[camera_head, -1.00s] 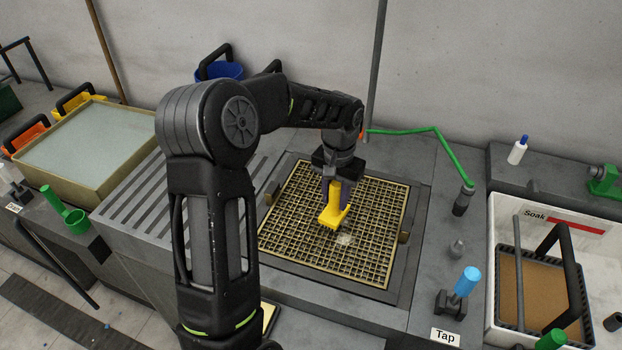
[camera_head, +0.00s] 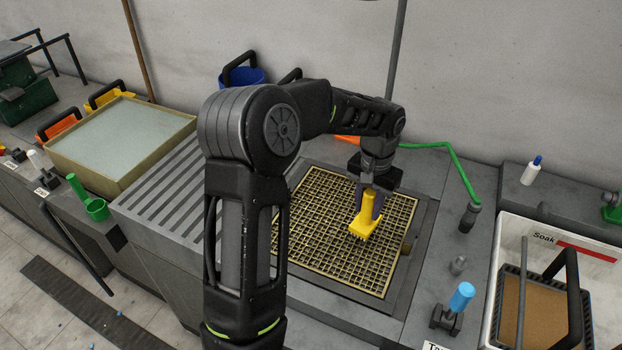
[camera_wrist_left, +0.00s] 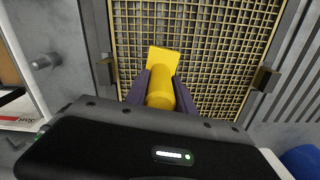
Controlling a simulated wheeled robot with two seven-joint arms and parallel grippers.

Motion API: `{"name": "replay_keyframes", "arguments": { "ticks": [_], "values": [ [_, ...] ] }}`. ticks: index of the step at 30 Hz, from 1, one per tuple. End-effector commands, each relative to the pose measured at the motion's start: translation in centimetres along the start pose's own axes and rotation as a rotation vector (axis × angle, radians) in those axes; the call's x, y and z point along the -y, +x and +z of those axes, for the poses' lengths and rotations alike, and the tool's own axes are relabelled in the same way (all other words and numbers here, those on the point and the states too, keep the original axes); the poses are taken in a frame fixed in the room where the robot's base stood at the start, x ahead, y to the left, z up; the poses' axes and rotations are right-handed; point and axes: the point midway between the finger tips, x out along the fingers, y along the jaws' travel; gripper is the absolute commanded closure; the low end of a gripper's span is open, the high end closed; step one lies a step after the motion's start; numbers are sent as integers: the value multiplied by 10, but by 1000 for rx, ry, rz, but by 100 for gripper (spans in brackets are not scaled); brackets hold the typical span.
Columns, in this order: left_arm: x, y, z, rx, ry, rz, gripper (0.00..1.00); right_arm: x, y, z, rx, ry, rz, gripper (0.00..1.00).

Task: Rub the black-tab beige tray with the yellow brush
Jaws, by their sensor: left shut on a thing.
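The beige-framed tray (camera_head: 318,250) with a square mesh lies flat in a grey recess in the middle of the head view. In the left wrist view its mesh (camera_wrist_left: 215,40) fills the top, with a dark tab (camera_wrist_left: 264,79) at the side. My left gripper (camera_head: 371,203) is over the tray, shut on the upright handle of the yellow brush (camera_head: 361,228). The brush also shows between the fingers in the left wrist view (camera_wrist_left: 163,62). Its head is down at the mesh, right of the middle; whether it touches is unclear. My right gripper is out of view.
A ribbed grey drainboard (camera_head: 180,195) and a water-filled beige basin (camera_head: 120,140) are at left. A white soak sink (camera_head: 588,262) with a brown board is at right. A blue-handled tap (camera_head: 461,296) stands between. My left arm hides the tray's left edge.

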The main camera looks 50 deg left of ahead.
Motion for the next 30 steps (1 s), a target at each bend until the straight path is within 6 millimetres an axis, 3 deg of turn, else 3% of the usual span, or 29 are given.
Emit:
{"name": "replay_keyframes", "arguments": {
  "ticks": [9,15,30],
  "values": [
    [-1,-34,-1,-4,2,1,100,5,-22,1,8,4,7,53],
    [-2,-48,0,-4,1,1,100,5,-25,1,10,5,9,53],
    [-2,-53,1,-3,2,1,100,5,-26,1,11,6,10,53]
  ]
}}
